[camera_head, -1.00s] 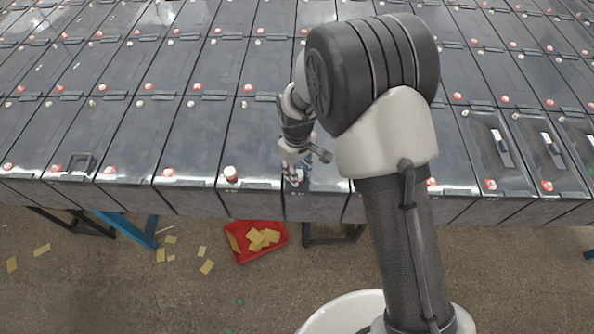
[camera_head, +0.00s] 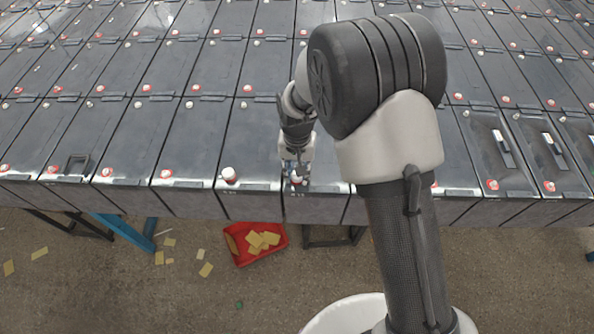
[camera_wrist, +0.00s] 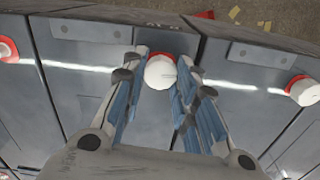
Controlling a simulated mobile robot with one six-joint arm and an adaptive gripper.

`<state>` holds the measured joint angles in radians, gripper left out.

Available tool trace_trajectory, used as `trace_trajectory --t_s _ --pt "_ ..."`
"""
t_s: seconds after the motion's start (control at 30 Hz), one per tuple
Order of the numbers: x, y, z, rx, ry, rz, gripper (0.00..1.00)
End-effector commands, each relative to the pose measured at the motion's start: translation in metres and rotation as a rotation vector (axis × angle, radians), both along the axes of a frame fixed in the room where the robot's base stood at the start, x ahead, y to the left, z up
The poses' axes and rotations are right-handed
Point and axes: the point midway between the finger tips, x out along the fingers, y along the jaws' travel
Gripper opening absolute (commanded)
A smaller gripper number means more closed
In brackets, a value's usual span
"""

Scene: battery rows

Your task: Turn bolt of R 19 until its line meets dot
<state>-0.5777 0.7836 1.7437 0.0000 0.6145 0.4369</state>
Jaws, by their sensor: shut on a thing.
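My gripper (camera_head: 296,179) is over the front edge of a dark grey battery. In the wrist view its blue-padded fingers (camera_wrist: 161,66) stand on both sides of a white bolt head (camera_wrist: 158,74) and are shut on it. A red ring (camera_wrist: 180,58) shows behind the bolt head. A thin mark shows on the bolt head's right part; I cannot make out a dot. Small lettering on the battery's edge is too blurred to read. In the head view the fingers mostly hide the bolt.
Neighbouring white bolts with red rings stand at the left (camera_wrist: 6,50) and right (camera_wrist: 303,92) in the wrist view. Rows of batteries fill the table. A red tray (camera_head: 232,245) with yellowish pieces lies on the floor below the front edge. Loose pieces lie around it.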

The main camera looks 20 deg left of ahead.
Motion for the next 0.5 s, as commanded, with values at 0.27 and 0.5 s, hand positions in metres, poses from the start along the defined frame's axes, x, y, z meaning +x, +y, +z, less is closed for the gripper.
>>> trace_trajectory --t_s 0.27,0.5 --pt "0.0000 -0.0003 -0.0001 0.000 0.000 -0.133 0.03" --pt "0.0001 -0.0004 0.0001 0.000 0.000 -0.178 0.03"
